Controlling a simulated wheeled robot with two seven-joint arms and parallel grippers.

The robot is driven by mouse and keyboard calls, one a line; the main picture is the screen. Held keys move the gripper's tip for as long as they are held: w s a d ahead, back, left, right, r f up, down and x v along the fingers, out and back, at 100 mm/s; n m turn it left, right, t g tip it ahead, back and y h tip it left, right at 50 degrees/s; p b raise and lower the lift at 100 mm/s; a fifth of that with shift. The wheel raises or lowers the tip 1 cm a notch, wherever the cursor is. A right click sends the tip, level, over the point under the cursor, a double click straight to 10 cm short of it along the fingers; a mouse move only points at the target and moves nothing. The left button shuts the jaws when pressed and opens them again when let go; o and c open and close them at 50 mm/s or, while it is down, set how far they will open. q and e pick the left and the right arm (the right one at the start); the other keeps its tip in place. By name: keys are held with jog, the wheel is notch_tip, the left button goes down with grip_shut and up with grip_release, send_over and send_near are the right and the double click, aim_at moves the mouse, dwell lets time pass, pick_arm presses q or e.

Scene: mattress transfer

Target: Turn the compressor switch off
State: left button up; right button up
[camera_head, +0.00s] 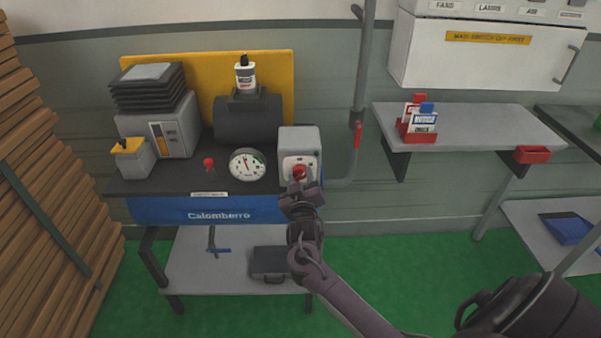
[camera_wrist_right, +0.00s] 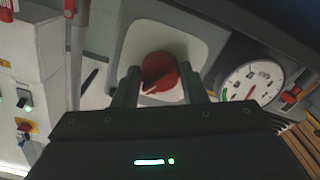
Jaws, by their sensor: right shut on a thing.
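The compressor switch is a red rotary knob (camera_head: 299,172) on the face of a grey switch box (camera_head: 299,139), at the right end of the compressor bench. My right gripper (camera_head: 300,183) is at the knob, its fingers shut on it. In the right wrist view the red knob (camera_wrist_right: 160,73) sits between the two fingers (camera_wrist_right: 160,88), on a pale plate (camera_wrist_right: 205,48). A light pointer mark shows on the knob's lower left. The fingers partly hide the knob in the head view. My left gripper is not in view.
A round pressure gauge (camera_head: 248,165) and a small red knob (camera_head: 209,163) are left of the switch box. A grey pipe with a red lever (camera_head: 357,135) runs on the right. A wall shelf (camera_head: 470,128) holds small boxes. Stacked wood (camera_head: 45,190) stands at the left.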

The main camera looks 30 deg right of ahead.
jog(key=n+p, duration=0.2)
jog(key=n, duration=0.1)
jog(key=shift+r+n, duration=0.2)
jog(key=shift+n, duration=0.1)
jog(key=shift+n+p, duration=1.15)
jog(key=shift+n, duration=0.45)
jog(key=shift+f, duration=0.1)
jog(key=o, duration=1)
jog(key=shift+c, duration=0.2)
jog(key=v, duration=0.7)
jog(key=shift+s+b, duration=0.4)
jog(key=shift+b, duration=0.05)
